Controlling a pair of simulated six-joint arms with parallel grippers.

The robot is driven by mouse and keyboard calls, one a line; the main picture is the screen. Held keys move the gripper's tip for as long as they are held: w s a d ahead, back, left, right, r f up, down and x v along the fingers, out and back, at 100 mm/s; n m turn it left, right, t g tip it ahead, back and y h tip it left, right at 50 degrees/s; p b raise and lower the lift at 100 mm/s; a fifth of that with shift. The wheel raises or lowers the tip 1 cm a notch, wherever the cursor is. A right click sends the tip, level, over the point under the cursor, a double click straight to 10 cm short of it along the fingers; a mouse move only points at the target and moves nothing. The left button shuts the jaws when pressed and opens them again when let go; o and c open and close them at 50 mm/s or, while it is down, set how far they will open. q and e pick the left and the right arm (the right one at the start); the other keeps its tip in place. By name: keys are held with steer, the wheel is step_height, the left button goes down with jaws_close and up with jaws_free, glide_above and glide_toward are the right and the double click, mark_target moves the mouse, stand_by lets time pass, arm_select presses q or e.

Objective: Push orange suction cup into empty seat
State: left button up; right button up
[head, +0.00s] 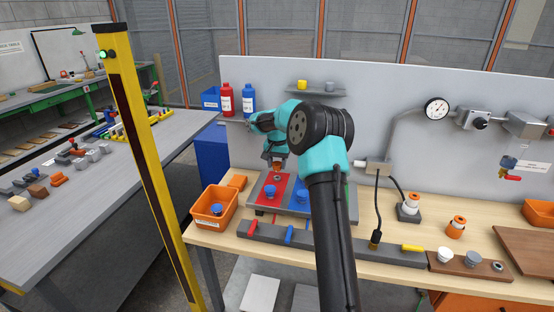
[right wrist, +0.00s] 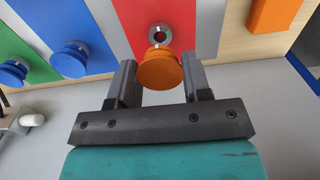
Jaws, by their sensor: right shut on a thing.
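My right gripper (head: 277,163) is over the red panel (head: 264,188) of the board. In the right wrist view its jaws (right wrist: 160,80) are shut on the orange suction cup (right wrist: 160,72), which shows as a round orange disc between the fingers. The empty seat, a metal ring (right wrist: 160,35) with a dark centre, is on the red panel just beyond the cup; it also shows below the gripper in the head view (head: 277,178). The cup overlaps the seat's near edge in the wrist picture; contact cannot be told. My left gripper is not in view.
Blue cups (head: 300,196) sit on the board near the seat. An orange bin (head: 214,210) stands left of the board. A grey strip with coloured handles (head: 330,244) runs along the front. An orange block (right wrist: 270,14) lies beside the board. A yellow post (head: 145,160) stands left.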

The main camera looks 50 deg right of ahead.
mark_target(277, 170)
steer(key=shift+f, duration=0.7)
steer(key=shift+f, duration=1.15)
stand_by(1.2)
steer(key=o, duration=1)
steer(key=shift+r, duration=0.1)
step_height(277, 170, up, 17)
stand_by(0.8)
